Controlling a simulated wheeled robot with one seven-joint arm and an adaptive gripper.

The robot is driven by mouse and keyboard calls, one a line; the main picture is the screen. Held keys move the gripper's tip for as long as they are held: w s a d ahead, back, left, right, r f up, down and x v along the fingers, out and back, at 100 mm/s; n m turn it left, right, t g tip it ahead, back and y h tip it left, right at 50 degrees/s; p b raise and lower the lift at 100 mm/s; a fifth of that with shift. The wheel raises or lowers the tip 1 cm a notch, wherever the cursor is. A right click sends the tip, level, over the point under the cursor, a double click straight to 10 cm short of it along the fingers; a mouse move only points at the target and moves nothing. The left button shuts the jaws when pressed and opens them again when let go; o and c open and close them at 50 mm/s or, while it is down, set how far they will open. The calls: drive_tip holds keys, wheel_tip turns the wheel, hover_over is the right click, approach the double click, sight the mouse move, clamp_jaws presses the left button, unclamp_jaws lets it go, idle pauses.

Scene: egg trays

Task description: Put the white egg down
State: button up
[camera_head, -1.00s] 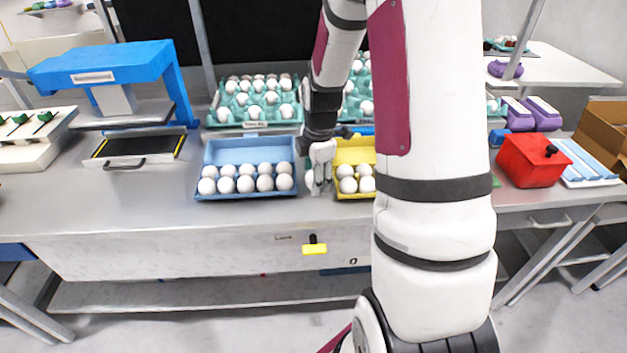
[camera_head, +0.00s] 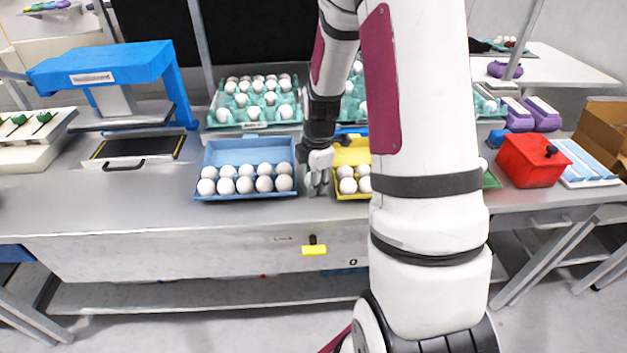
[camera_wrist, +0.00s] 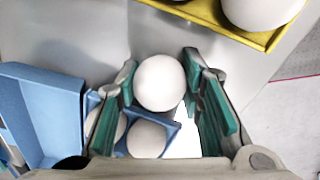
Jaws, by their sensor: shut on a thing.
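My gripper (camera_wrist: 160,88) is shut on a white egg (camera_wrist: 159,82), held between its green finger pads in the wrist view. In the head view my gripper (camera_head: 317,182) is over the table between the blue carton (camera_head: 247,199) and the yellow carton (camera_head: 352,195). The held egg cannot be made out clearly there. The blue carton is open and holds two rows of white eggs. The open yellow carton also holds white eggs and is partly hidden by my arm. In the wrist view, the blue carton (camera_wrist: 40,110) lies at lower left and the yellow carton (camera_wrist: 215,16) at upper right.
A teal tray of eggs (camera_head: 222,117) stands behind the blue carton. A blue stand (camera_head: 105,62) is at the left and a red box (camera_head: 530,165) at the right. The table front (camera_head: 130,208) is clear.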

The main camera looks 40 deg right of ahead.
drive_tip(key=shift+r, duration=0.45)
drive_tip(key=r, duration=0.3)
drive_tip(key=shift+s, duration=0.35)
drive_tip(key=s+a+r+p, duration=0.1)
drive_tip(key=s+a+p, duration=0.2)
drive_tip(key=s, duration=1.2)
drive_tip(key=shift+a+p, duration=0.3)
drive_tip(key=shift+a, duration=0.2)
drive_tip(key=shift+w, duration=0.15)
drive_tip(key=w+a+m, duration=0.2)
drive_tip(key=w, duration=0.1)
drive_tip(key=w+a+f+m, duration=0.1)
drive_tip(key=w+a+m, duration=0.1)
drive_tip(key=w+m, duration=0.1)
drive_tip(key=w+a+m, duration=0.2)
drive_tip(key=w+m, duration=0.1)
drive_tip(key=w, duration=0.1)
drive_tip(key=shift+w+a+f+g+h, duration=0.15)
drive_tip(key=shift+w+a+g+h, duration=0.2)
drive_tip(key=shift+a+g+h, duration=0.05)
drive_tip(key=w+a+m, duration=0.2)
drive_tip(key=a, duration=0.1)
drive_tip(key=w+a+m, duration=0.2)
drive_tip(key=a, duration=0.1)
drive_tip(key=w+a+m+g, duration=0.1)
drive_tip(key=w+a+m, duration=0.1)
drive_tip(key=w+a, duration=0.1)
drive_tip(key=shift+a+f+m, duration=0.15)
drive_tip(key=shift+f+m, duration=0.1)
drive_tip(key=shift+m, duration=0.15)
